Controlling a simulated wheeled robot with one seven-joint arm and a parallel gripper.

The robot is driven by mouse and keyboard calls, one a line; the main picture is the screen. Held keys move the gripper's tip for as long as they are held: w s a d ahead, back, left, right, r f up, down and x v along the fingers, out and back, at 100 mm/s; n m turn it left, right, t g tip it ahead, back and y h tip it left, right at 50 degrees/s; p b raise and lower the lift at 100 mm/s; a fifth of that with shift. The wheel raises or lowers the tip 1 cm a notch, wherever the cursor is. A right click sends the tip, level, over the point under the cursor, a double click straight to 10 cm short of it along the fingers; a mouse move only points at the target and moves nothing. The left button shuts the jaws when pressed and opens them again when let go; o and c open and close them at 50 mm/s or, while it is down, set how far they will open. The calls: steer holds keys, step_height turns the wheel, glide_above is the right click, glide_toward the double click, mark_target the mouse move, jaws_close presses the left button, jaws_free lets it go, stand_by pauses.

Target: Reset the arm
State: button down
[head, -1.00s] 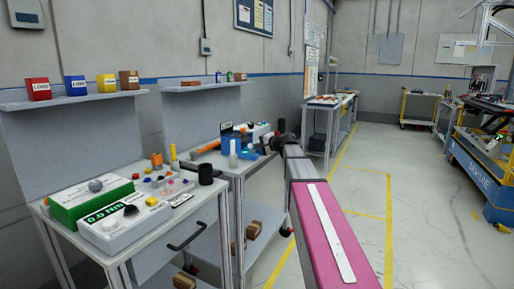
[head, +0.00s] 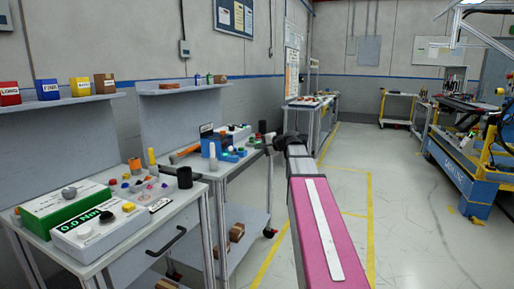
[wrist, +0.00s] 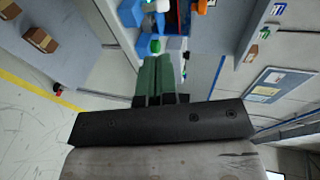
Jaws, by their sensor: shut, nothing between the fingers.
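My gripper (wrist: 164,62) shows in the wrist view as two green fingers pressed together, shut and empty. Its fingertips point toward a bench top with blue, white and orange items, and appear clear of them. In the head view my arm reaches forward from the bottom, with a pink link and a dark wrist at its far end. The wrist is right of the second workbench (head: 228,172). The fingers are too small to make out in the head view.
A nearer workbench (head: 140,232) at left holds a green-and-white meter box (head: 68,205), a black cup (head: 184,178) and small coloured parts. Shelves with boxes hang above. A blue machine (head: 462,172) stands at right. Open floor (head: 410,235) lies between.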

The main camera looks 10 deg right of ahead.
steer(key=shift+f, duration=0.1)
steer(key=s+a+f+n+g+h, duration=0.1)
steer(key=s+a+f+g, duration=0.15)
steer(key=f, duration=0.45)
steer(key=s+a+f+n+g+h, duration=0.1)
steer(key=s+a+f, duration=0.15)
steer(key=f, duration=0.45)
steer(key=s+f+n+g+h, duration=0.6)
steer(key=s+f+g+h, duration=0.1)
steer(key=s+f, duration=1.6)
step_height(320, 180, down, 3)
steer(key=shift+s+r+n+h, duration=0.15)
steer(key=shift+s+n+h, duration=0.2)
steer(key=shift+h, duration=0.35)
steer(key=shift+a, duration=0.1)
